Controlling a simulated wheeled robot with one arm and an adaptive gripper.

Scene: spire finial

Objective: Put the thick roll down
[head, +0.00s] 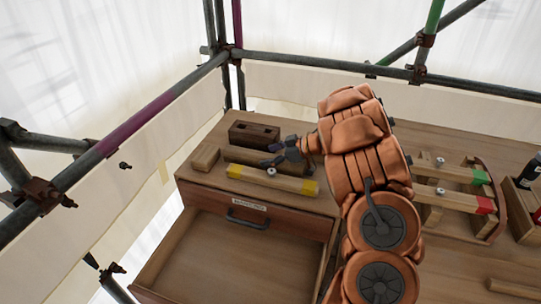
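My gripper (272,155) is at the left part of the bench top, its dark fingers pointing left and spread somewhat apart. A long brown wooden piece (240,156), which may be the thick roll, lies behind the yellow-ended bar, and my fingers are over or around it. I cannot tell whether they touch or hold it. A light bar with yellow ends (253,176) and a round metal knob lies in front, near the bench edge. My arm hides the middle of the bench.
A dark block with holes (254,134) and a small wooden block (206,157) lie near the gripper. Below is an open, empty-looking drawer (230,262). At right are bars with green (481,177) and red (486,205) ends, and a dark bottle (529,171). Scaffold poles (330,64) surround the bench.

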